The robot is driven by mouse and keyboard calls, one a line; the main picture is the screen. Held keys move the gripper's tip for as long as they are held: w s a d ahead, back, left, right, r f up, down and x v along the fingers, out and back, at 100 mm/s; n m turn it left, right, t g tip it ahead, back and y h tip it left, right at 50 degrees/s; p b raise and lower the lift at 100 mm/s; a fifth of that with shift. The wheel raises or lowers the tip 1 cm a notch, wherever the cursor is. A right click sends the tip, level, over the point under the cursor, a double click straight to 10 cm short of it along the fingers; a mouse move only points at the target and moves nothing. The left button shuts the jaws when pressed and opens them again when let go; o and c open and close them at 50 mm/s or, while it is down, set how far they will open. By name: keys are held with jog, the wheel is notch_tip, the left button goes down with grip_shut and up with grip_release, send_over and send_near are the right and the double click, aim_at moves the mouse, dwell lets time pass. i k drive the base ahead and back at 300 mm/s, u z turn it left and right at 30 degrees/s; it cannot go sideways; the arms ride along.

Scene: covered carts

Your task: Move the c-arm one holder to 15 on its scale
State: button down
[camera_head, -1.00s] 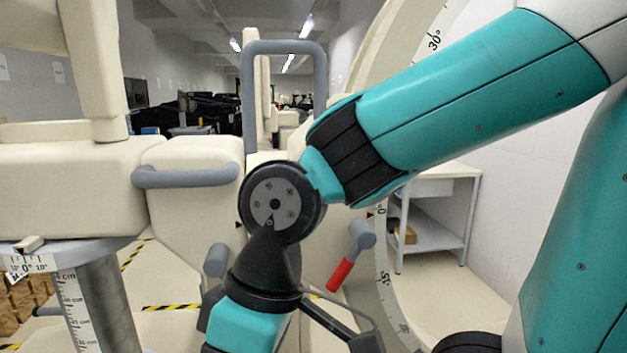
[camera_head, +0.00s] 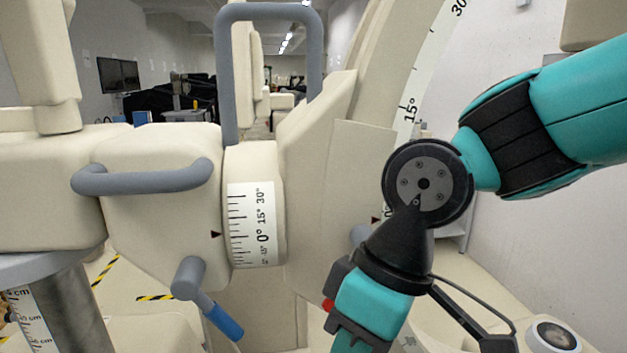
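The c-arm holder is a cream body (camera_head: 325,190) with a round drum at its left. The drum carries a white scale (camera_head: 250,225) marked 0°, 15°, 30°. A dark pointer (camera_head: 217,234) on the cream block beside it sits at about 0°. A grey lever with a blue grip (camera_head: 222,322) hangs below the pointer. The large c-arm arc (camera_head: 385,100) has its own scale, with a pointer (camera_head: 376,220) near 0°. A red-gripped lever is mostly hidden behind my wrist. My arm runs off the bottom edge; my gripper's fingers do not show.
A grey bar handle (camera_head: 145,180) is on the left block and a tall grey loop handle (camera_head: 222,80) stands above the drum. A grey column with a cm scale (camera_head: 30,320) is at lower left. A round dial (camera_head: 555,337) is at lower right.

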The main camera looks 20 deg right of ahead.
aim_at(294, 201)
jog(key=z, duration=1.85)
jog(key=k, duration=1.15)
jog(key=u, duration=1.3)
